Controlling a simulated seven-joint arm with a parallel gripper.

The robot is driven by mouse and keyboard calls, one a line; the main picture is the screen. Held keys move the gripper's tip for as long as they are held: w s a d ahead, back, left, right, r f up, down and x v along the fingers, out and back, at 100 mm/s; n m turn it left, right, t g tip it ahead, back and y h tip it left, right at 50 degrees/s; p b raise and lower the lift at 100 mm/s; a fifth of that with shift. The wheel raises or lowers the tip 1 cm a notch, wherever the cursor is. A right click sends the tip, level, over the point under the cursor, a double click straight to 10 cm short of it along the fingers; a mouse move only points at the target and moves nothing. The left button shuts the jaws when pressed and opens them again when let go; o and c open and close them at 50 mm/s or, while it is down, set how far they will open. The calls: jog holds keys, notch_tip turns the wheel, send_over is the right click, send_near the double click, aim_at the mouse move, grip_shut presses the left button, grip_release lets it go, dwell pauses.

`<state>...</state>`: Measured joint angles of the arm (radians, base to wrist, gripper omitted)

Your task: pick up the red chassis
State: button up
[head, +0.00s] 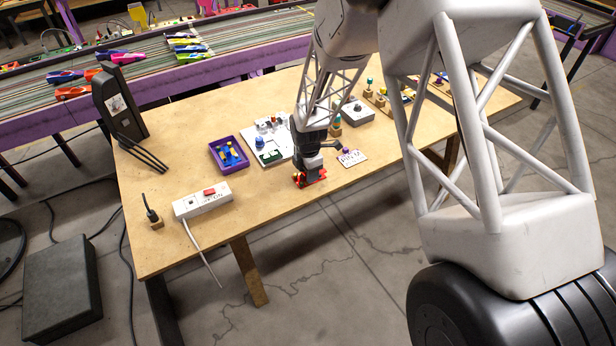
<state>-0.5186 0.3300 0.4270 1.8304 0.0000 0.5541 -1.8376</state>
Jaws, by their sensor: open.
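The red chassis (315,179) lies on the wooden table near its front edge, small in the head view. My gripper (308,178) is down right at it, pointing downward, and covers part of the chassis. Red shows on both sides of the gripper's lower end. The jaws are open. I cannot tell from this view whether the fingers straddle the chassis or touch it.
A purple tray (215,153) with blue and yellow parts and a white board (254,160) stand left of my gripper. A small white sign (352,158) lies close on its right. A power strip (202,199) sits at the left front. Bare table lies between strip and gripper.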

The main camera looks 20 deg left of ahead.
jog(key=shift+c, duration=0.5)
grip_shut()
jog(key=shift+r, duration=0.1)
jog(key=shift+r, duration=0.65)
notch_tip(320, 180, up, 2)
jog(key=s+d, duration=0.4)
jog(key=s, duration=0.3)
jog(key=s+d+r, duration=0.1)
jog(key=s+d, duration=0.2)
jog(key=s, duration=0.4)
jog(key=shift+d+r, duration=0.3)
jog(key=shift+d, duration=0.05)
